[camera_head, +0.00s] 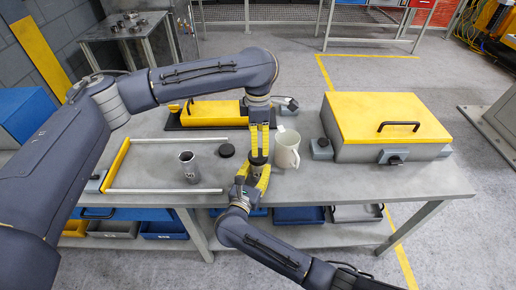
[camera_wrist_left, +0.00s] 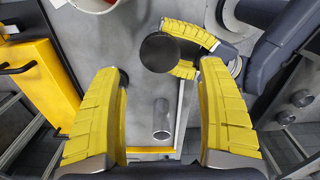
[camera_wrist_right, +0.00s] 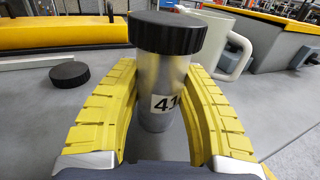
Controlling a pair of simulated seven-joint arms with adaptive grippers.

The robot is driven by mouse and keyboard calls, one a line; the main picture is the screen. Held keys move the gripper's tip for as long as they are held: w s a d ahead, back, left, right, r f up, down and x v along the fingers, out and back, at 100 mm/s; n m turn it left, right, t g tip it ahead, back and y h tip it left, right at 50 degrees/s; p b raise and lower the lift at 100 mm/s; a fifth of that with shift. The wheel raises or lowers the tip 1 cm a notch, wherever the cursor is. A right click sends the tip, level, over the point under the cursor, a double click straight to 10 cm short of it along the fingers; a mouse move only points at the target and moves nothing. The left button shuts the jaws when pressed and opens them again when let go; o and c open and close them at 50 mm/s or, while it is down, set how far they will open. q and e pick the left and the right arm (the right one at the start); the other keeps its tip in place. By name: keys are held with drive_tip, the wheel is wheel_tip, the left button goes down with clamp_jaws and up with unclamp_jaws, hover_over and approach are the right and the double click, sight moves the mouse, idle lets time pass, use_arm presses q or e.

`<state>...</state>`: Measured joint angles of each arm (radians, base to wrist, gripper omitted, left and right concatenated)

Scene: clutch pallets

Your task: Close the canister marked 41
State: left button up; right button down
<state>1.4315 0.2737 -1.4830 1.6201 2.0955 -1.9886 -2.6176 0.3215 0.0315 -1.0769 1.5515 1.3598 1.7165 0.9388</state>
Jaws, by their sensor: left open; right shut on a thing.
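The canister marked 41 (camera_wrist_right: 155,88) is a silver cylinder, upright in the right wrist view. A black ribbed lid (camera_wrist_right: 168,32) sits on its top; I cannot tell whether it is screwed tight. My right gripper (camera_head: 250,186) is shut around the canister's body. My left gripper (camera_head: 259,148) is open and points down above the canister. In the left wrist view the black lid (camera_wrist_left: 160,52) lies between its spread fingers, apart from both.
Another silver canister (camera_head: 188,168) stands open inside a rail frame (camera_head: 165,190). A loose black lid (camera_head: 227,150) lies on the table. A white mug (camera_head: 287,150) stands close right of the grippers. A yellow-lidded box (camera_head: 385,118) is farther right.

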use_arm(q)
drive_tip(key=shift+r, duration=2.35)
use_arm(e)
drive_tip(key=c, duration=0.8)
unclamp_jaws()
drive_tip(key=v, duration=1.2)
